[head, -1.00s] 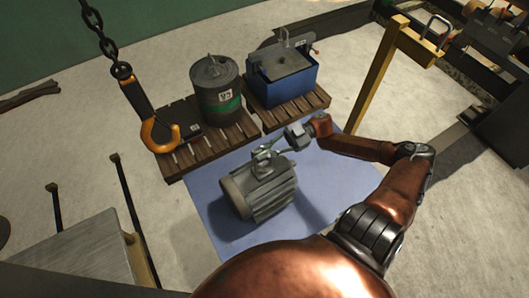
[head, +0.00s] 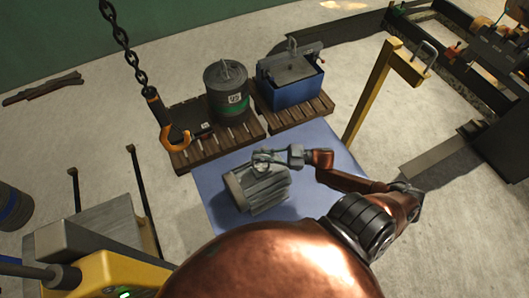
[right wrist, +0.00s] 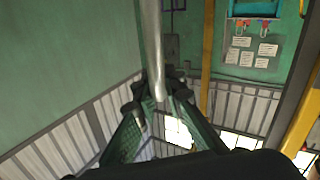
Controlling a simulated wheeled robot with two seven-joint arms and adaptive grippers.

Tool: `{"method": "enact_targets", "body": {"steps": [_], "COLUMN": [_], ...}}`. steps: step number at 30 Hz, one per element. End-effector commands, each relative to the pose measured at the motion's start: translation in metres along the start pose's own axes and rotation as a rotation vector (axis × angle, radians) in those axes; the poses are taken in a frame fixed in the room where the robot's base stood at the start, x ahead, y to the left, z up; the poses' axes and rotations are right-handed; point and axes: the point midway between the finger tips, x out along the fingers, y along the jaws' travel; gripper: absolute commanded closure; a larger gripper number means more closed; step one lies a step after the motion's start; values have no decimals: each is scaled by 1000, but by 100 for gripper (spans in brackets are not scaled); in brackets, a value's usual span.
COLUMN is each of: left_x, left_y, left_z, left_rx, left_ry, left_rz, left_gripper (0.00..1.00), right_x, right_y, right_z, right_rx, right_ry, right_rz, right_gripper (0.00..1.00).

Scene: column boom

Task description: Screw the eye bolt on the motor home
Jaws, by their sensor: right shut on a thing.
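The grey finned motor (head: 260,190) lies on its side on the blue mat (head: 325,150). A metal eye bolt (head: 261,158) shows at the motor's upper side. My right gripper (head: 272,157) reaches in from the right, level with the eye bolt, and is shut on it. In the right wrist view a bright metal bar (right wrist: 153,45) runs between the dark fingertips (right wrist: 160,95). Whether the bolt's thread is seated in the motor is too small to tell. My left gripper is not in view.
An orange hook (head: 175,140) hangs on a chain (head: 128,45) at upper left. Behind the mat, wooden pallets (head: 215,150) carry a dark drum (head: 228,85) and a blue box (head: 287,90). A yellow post (head: 368,90) stands to the right.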

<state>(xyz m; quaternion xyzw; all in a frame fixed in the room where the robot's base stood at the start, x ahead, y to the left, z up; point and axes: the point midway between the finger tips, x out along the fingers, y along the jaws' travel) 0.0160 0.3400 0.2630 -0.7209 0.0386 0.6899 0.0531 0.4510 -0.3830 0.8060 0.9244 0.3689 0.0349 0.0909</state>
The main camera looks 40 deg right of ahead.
Motion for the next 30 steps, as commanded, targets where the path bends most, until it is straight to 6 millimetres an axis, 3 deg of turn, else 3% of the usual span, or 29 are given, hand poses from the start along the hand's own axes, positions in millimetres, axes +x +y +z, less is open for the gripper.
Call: {"method": "enact_targets", "body": {"steps": [1,12,21,30], "left_x": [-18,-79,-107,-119], "left_y": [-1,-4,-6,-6], "left_z": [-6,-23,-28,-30], "left_rx": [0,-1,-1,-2], "left_ry": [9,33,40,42], "left_rz": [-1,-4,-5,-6], "left_gripper": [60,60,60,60], "right_x": [0,0,0,-1], "right_y": [3,3,3,4], "right_z": [-11,-8,-5,-4], "right_rx": [1,6,5,1], "right_ry": [0,-67,-120,-155], "right_rz": [48,390,646,822], "right_gripper": [100,100,100,100]}}
